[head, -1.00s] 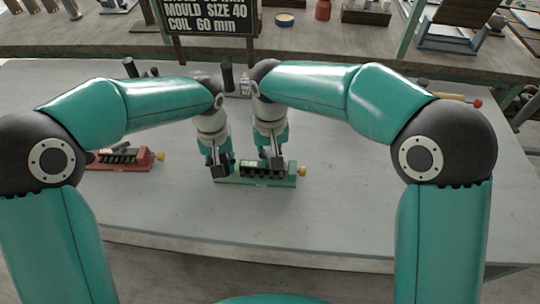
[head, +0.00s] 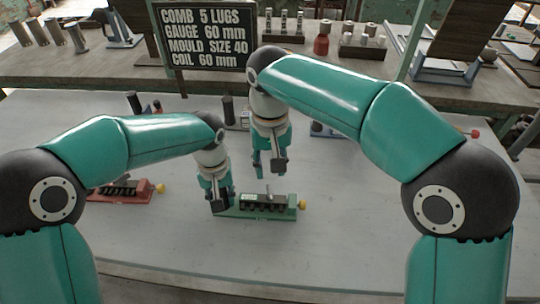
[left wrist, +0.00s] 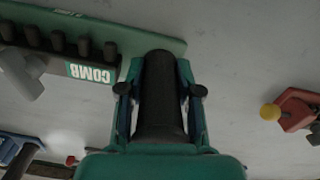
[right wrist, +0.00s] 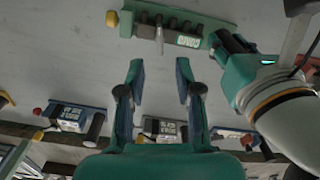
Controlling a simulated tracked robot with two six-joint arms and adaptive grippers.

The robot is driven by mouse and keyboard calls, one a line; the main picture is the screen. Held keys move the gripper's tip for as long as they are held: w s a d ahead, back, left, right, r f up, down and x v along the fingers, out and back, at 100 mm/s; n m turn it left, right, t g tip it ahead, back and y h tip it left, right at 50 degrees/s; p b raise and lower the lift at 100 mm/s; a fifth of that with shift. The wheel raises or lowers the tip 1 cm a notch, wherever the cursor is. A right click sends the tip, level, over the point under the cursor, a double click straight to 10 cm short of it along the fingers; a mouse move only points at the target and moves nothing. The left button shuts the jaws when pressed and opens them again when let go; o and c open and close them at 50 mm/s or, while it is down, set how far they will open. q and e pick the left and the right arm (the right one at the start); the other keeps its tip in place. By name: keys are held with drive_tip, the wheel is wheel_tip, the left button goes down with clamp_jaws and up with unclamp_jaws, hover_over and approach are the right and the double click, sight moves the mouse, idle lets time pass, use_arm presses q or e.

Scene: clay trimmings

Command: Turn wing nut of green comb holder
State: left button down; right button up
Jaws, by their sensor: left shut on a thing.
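The green comb holder (head: 228,213) lies on the grey table, with dark lugs in a row and a yellow knob (head: 302,205) at its right end. A grey metal piece, seemingly the wing nut (right wrist: 159,36), stands over the lugs in the right wrist view. My left gripper (head: 218,206) is shut on the black handle (left wrist: 160,95) at the holder's left end. My right gripper (right wrist: 158,78) is open and empty, raised above the holder and apart from it; in the head view it hangs just behind the holder.
A red holder (head: 128,196) lies to the left. Blue holders (right wrist: 75,117) lie further back. A black sign (head: 205,35) stands behind the table, before a shelf of tools. The table in front of the green holder is clear.

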drive_tip(key=shift+r, duration=1.45)
use_arm(q)
drive_tip(key=c, duration=0.7)
unclamp_jaws()
drive_tip(key=shift+r, duration=0.1)
